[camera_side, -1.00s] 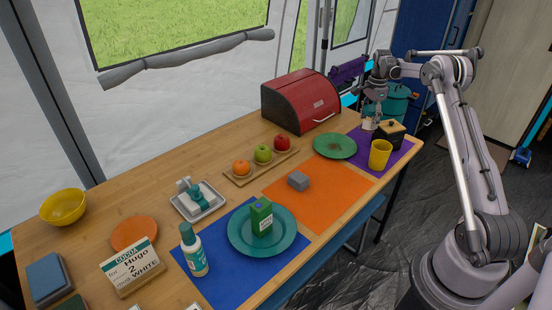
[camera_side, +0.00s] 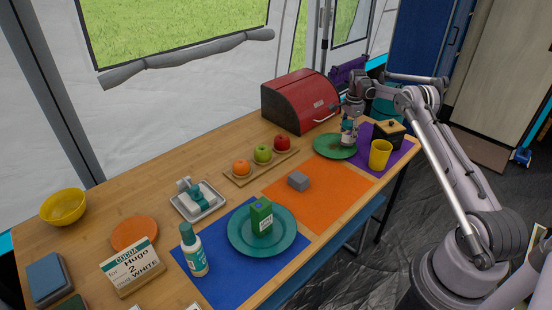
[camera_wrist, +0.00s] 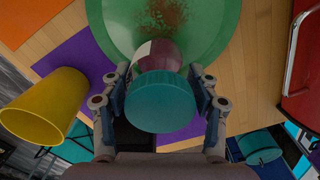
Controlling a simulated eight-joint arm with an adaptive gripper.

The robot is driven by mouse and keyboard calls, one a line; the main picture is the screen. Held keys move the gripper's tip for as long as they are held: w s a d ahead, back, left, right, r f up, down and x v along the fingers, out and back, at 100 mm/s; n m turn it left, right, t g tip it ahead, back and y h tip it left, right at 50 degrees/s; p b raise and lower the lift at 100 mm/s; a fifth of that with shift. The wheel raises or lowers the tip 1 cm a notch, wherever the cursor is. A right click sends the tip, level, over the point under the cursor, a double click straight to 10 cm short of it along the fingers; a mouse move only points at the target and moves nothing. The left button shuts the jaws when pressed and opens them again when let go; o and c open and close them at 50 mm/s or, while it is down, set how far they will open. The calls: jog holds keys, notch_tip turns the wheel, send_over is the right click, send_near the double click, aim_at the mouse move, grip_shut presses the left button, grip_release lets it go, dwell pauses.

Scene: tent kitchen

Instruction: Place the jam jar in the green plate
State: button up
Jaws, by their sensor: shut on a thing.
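The jam jar, with a teal lid (camera_wrist: 160,101) and dark red contents, is upright between the fingers of my gripper (camera_wrist: 158,92), which is shut on it. In the side view the jar (camera_side: 347,138) is small and partly hidden by my gripper (camera_side: 350,122). The green plate (camera_side: 325,149) lies on the table under the jar; it also shows in the wrist view (camera_wrist: 220,20) with a brown stain. The jar is over the plate's right part in the side view. I cannot tell whether its base touches the plate.
A yellow cup (camera_side: 380,154) and a dark box with a yellow top (camera_side: 390,131) stand on the purple mat (camera_side: 398,155) right of the plate. A red bread box (camera_side: 300,100) is behind it. A grey block (camera_side: 298,181) sits on the orange mat (camera_side: 335,195).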

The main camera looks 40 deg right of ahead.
jog(key=shift+f, duration=0.3)
jog(key=o, duration=1.5)
jog(key=shift+r, duration=0.1)
